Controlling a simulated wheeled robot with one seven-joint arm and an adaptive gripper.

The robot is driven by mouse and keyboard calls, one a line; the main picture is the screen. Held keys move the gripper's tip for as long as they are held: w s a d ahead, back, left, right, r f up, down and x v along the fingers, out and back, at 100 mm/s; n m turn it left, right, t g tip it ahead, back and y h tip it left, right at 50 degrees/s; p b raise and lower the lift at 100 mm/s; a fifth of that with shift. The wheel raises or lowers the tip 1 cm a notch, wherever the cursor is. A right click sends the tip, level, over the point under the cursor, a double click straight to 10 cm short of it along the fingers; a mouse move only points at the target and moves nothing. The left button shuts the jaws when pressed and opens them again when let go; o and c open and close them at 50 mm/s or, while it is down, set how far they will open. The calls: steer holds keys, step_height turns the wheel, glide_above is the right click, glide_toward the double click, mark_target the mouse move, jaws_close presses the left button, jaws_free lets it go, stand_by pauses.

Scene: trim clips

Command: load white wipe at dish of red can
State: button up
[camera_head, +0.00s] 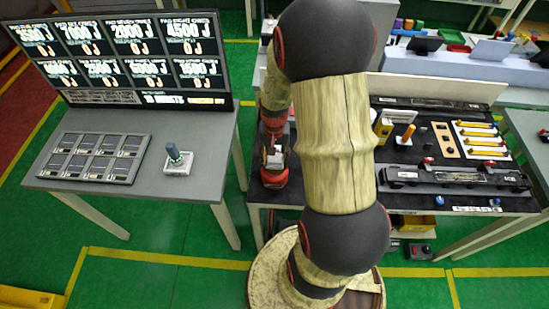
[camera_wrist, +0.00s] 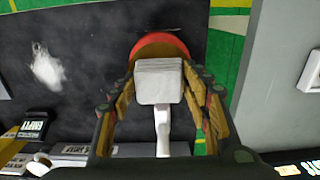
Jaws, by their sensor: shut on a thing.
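My gripper (camera_wrist: 160,82) is shut on the white wipe (camera_wrist: 158,80), a pale folded block with a narrow white tail hanging toward the camera. A red, round-rimmed thing with an orange-brown top, seemingly the red can with its dish (camera_wrist: 160,46), shows just beyond the wipe in the wrist view. In the head view the red can (camera_head: 274,180) stands at the left end of the black-topped bench, with a white piece over it and my gripper just above. The wipe covers much of the dish, so I cannot tell whether they touch.
A white smudge (camera_wrist: 47,68) lies on the black mat left of the red can in the wrist view. A long dark fixture (camera_head: 455,178) and yellow bars (camera_head: 478,138) occupy the bench's right. A grey table (camera_head: 120,195) stands left across a gap.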

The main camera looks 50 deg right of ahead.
mark_target(275, 158)
steer(key=shift+f, duration=0.35)
stand_by(0.7)
steer(key=shift+r+p, duration=2.4)
steer(key=shift+r, duration=1.2)
steer(key=shift+f, duration=0.1)
